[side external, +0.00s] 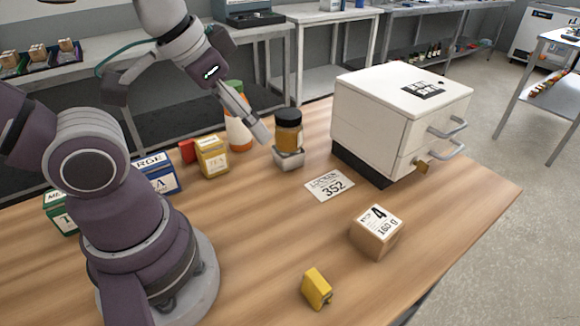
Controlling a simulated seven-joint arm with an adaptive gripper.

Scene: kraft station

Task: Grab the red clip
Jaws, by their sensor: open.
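A small red object (187,150) sits at the back left of the wooden table, between a blue box and a yellow box. It may be the red clip, but it is too small to tell its shape. My gripper (262,134) is open and empty, pointing down to the right above the table. It is to the right of the red object and apart from it, just left of an amber jar with a black lid (288,133). A yellow clip-like piece (316,288) lies at the front of the table.
An orange-and-white bottle (237,132), yellow box (212,157), blue box (158,174) and green box (62,213) line the back left. A white drawer cabinet (375,125) stands right; a cardboard cube (376,236) sits in front.

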